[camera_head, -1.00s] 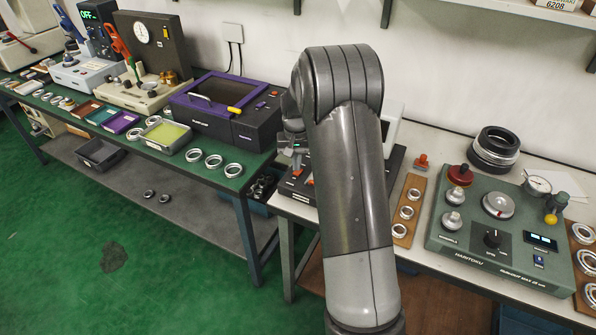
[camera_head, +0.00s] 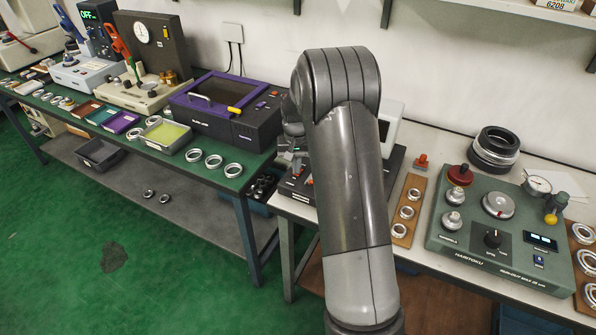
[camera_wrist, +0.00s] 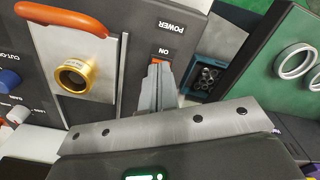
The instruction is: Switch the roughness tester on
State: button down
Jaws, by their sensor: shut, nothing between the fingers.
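The roughness tester (camera_wrist: 135,75) is a dark panel in the wrist view, with the words POWER and ON upside down or tilted. An orange-red power switch (camera_wrist: 157,61) shows just beyond my fingertips, partly hidden by them. My gripper (camera_wrist: 160,70) is shut and empty, its tips at or very close to the switch; I cannot tell whether they touch. In the head view the tester (camera_head: 291,189) is a dark unit on the right bench's left end, mostly hidden behind my arm. The switch's position cannot be told.
A blue bin of rings (camera_wrist: 208,75) lies to the right. In the head view a green instrument (camera_head: 500,225) stands right of my arm.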

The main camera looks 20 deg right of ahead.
jog(key=shift+f, duration=0.25)
jog(key=shift+r, duration=3.5)
jog(key=s+a+r+n+t, duration=0.1)
jog(key=s+a+r+t, duration=0.3)
jog(key=s+r, duration=1.2)
jog(key=s+a+n, duration=0.1)
jog(key=s+a, duration=0.1)
jog(key=s, duration=0.7)
jog(key=s+a+r+n+t, duration=0.1)
jog(key=s+a, duration=0.1)
jog(key=s, duration=0.8)
jog(key=shift+s+a+t, duration=0.15)
jog(key=shift+s+t, duration=0.15)
